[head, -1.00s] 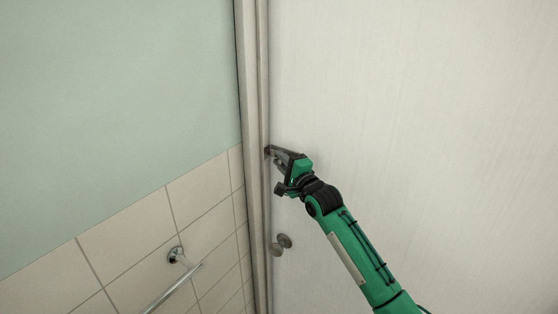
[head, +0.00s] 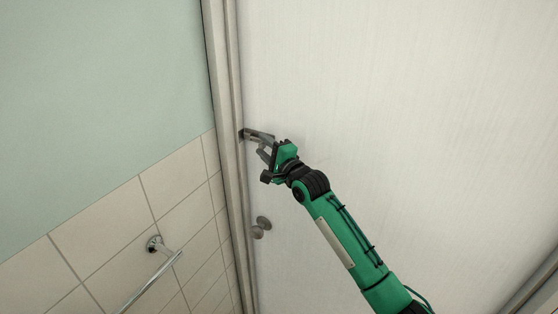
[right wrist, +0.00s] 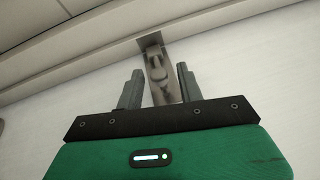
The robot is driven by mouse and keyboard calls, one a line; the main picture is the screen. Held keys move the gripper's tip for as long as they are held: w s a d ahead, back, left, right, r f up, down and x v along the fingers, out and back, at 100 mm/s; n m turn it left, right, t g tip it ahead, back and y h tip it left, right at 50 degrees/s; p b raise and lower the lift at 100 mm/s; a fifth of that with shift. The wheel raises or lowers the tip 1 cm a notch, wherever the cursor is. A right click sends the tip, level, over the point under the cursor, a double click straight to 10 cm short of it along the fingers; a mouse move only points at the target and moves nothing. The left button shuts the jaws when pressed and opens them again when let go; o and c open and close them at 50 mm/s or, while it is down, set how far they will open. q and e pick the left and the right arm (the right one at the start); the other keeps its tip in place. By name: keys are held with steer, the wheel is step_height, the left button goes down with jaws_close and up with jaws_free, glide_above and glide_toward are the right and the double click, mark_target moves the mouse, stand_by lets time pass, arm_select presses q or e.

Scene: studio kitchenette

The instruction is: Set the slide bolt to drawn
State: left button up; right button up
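The slide bolt (head: 257,134) is a small grey metal fitting on the pale door, close to the door's left edge. In the right wrist view the slide bolt (right wrist: 156,62) shows as a shiny plate with a darker bar and knob on it. My right gripper (head: 265,148) is at the bolt and partly covers it in the head view. Its two fingers (right wrist: 160,84) stand apart on either side of the bolt's near part, and I cannot tell whether they touch it. How far the bolt is slid is unclear. My left gripper is out of view.
A round door knob (head: 262,225) sits below the bolt. The door frame (head: 226,120) runs along the left edge. A towel rail (head: 150,281) is on the tiled wall (head: 110,215). The door surface to the right is clear.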

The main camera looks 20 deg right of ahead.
steer(key=b+v, duration=0.5)
steer(key=v, duration=0.8)
steer(key=shift+s, duration=0.15)
steer(key=shift+d, duration=0.1)
